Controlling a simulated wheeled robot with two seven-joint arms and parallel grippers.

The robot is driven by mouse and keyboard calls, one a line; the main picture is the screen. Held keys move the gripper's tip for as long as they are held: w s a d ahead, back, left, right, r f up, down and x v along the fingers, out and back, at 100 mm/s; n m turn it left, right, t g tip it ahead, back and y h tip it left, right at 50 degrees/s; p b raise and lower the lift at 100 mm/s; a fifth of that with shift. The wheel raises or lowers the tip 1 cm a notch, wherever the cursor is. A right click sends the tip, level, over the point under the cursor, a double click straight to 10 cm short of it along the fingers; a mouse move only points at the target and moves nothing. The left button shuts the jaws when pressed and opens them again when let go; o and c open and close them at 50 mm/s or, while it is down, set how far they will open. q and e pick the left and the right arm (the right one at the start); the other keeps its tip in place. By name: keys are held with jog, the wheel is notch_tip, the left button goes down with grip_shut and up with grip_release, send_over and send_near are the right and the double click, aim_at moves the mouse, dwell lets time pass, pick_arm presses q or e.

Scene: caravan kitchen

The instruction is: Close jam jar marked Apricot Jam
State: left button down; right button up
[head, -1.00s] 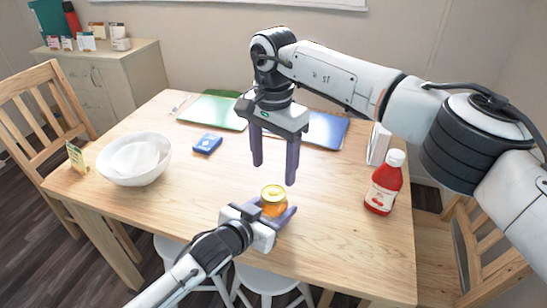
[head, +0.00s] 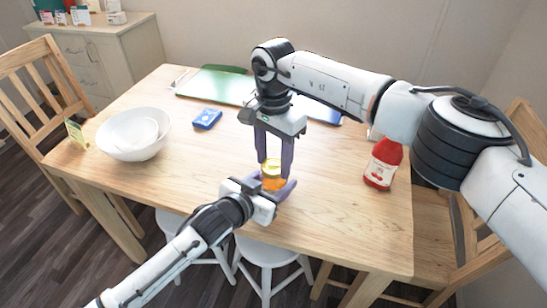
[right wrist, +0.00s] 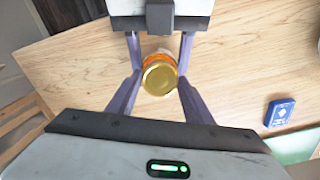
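The apricot jam jar (head: 272,183) stands upright on the table, orange with a gold lid (right wrist: 160,79); its label cannot be read. The lid sits on top of the jar; whether it is tight cannot be told. My left gripper (head: 273,188) lies low at the jar, its fingers on either side of the body. In the right wrist view its fingers (right wrist: 160,60) look slightly apart from the glass.
A red ketchup bottle (head: 381,165) stands right of the jar. Chairs and stools surround the table (head: 330,205).

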jog(key=c, duration=0.3)
jog(key=m, duration=0.5)
jog(key=shift+c, duration=0.2)
jog(key=m, duration=0.8)
jog(key=shift+m, duration=0.4)
jog(key=m, duration=1)
jog(key=shift+m, duration=0.4)
jog(key=m, duration=0.3)
jog(key=o, duration=1.2)
jog(key=shift+c, duration=0.2)
